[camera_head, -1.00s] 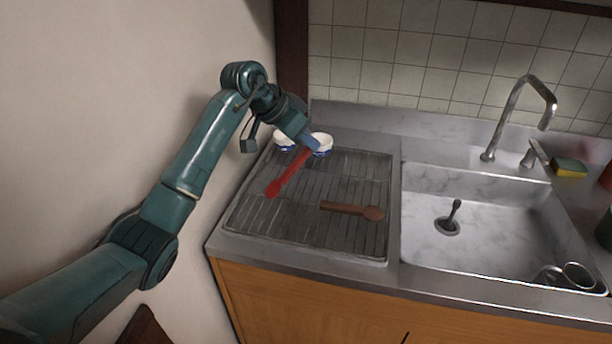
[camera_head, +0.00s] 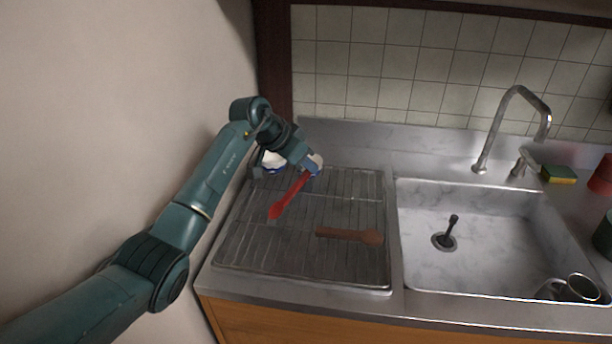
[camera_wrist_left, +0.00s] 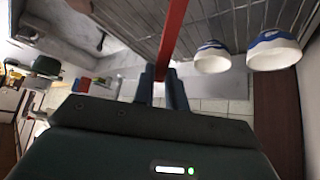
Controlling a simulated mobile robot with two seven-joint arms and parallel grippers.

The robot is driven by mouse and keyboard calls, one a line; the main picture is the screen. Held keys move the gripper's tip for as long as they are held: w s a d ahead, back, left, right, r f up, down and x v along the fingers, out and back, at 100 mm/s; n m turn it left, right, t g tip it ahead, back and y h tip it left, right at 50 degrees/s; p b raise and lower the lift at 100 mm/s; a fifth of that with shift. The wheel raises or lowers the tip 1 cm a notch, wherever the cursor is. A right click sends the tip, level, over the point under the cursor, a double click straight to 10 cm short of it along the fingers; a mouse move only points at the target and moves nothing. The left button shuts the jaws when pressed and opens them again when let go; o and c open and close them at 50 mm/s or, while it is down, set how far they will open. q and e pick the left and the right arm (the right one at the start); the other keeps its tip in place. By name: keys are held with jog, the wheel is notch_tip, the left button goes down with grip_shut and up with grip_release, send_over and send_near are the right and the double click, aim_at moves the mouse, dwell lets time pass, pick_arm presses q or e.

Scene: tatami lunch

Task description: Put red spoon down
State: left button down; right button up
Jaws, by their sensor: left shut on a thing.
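My left gripper (camera_head: 308,166) is shut on the handle end of the red spoon (camera_head: 288,197) near the back left of the drying rack. The spoon slants down toward the front left, with its bowl end over the rack. In the left wrist view the red handle (camera_wrist_left: 175,33) runs up from between my left fingertips (camera_wrist_left: 162,82). I cannot tell whether the spoon touches the rack. My right gripper is not in view.
A brown wooden spoon (camera_head: 349,235) lies on the metal drying rack (camera_head: 258,259). Two blue and white bowls (camera_wrist_left: 274,52) stand at the rack's back, partly hidden by my gripper. The sink (camera_head: 490,255) is to the right, with a wall on the left.

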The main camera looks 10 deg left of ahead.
aim_at(304, 174)
pick_arm(q)
notch_tip(304, 174, down, 3)
jog(key=shift+f, duration=0.3)
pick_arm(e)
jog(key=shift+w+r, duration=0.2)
pick_arm(q)
jog(key=shift+f, duration=0.1)
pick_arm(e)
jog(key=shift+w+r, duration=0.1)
